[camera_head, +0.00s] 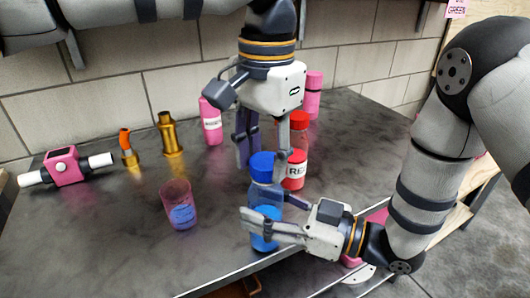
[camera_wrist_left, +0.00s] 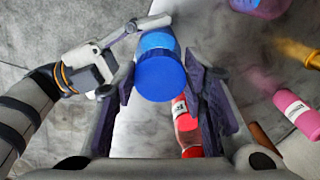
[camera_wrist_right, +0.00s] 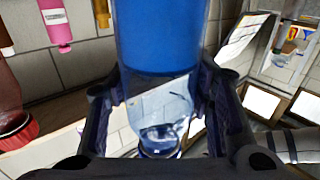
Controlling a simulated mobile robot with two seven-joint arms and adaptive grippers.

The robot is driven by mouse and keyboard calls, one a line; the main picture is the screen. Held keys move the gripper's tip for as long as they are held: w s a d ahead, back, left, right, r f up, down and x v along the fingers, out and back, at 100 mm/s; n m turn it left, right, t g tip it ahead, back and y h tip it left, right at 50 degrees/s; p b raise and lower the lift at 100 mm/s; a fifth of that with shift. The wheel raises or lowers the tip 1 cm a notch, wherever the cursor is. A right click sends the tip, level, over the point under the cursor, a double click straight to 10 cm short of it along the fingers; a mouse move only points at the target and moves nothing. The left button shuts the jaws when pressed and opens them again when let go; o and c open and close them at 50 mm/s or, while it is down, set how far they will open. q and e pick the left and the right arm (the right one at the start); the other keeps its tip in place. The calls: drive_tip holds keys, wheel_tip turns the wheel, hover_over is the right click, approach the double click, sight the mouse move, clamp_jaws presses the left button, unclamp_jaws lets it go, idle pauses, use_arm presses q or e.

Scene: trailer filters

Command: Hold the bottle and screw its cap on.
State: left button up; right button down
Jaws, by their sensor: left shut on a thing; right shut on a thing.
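The bottle (camera_head: 264,196) stands upright near the table's front edge, clear above and blue lower down. My right gripper (camera_head: 268,212) is shut around its side. The right wrist view shows the bottle (camera_wrist_right: 160,42) upside down between the fingers, its clear narrowing end toward the picture's bottom. The blue cap (camera_head: 262,166) is at the top of the bottle, in line with it. My left gripper (camera_head: 262,158) points down and is shut on the cap, which also shows in the left wrist view (camera_wrist_left: 160,76). The threads are hidden, so I cannot tell how tightly the cap sits.
A red-capped bottle (camera_head: 297,160) stands close behind my left gripper's fingers. A pink translucent cup (camera_head: 178,203) is to the left. Pink bottles (camera_head: 211,122), brass fittings (camera_head: 170,135) and a pink-and-white device (camera_head: 66,167) stand farther back. The table's front left is clear.

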use_arm(q)
drive_tip(key=m, duration=0.2)
drive_tip(key=shift+s+d+f+m, duration=0.2)
drive_tip(key=shift+s+m, duration=0.05)
drive_tip(key=shift+m, duration=0.15)
drive_tip(key=shift+w+m, duration=0.1)
drive_tip(key=shift+m, duration=0.4)
drive_tip(key=shift+w+a+r+m, duration=0.2)
drive_tip(key=shift+a+m, duration=0.1)
drive_tip(key=shift+m, duration=0.1)
drive_tip(key=o, duration=0.7)
drive_tip(key=shift+o, duration=0.2)
drive_tip(key=shift+c, duration=0.4)
